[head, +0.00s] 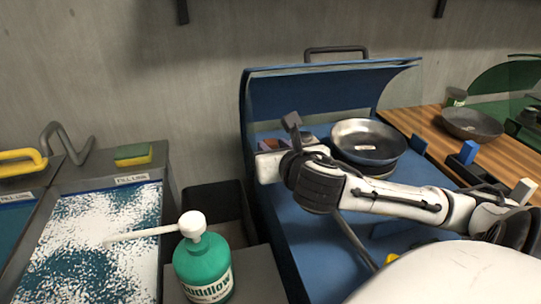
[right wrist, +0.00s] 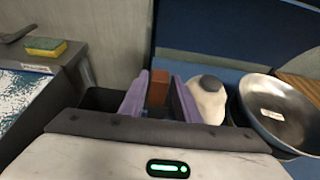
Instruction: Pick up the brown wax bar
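The brown wax bar (right wrist: 158,88) shows in the right wrist view as a small reddish-brown block, upright in the gap between my right gripper's purple fingers (right wrist: 160,98). The fingers stand apart, and I see no clear contact with the bar. In the head view my right gripper (head: 292,136) reaches in from the right, over the blue station, left of the metal bowl (head: 368,141). My left gripper is not in view.
A whitish rounded thing with a grey top (right wrist: 207,95) stands close right of the fingers, with the bowl beyond it. The blue station's raised back panel (head: 320,95) stands behind. A green pump bottle (head: 204,268) is at front left.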

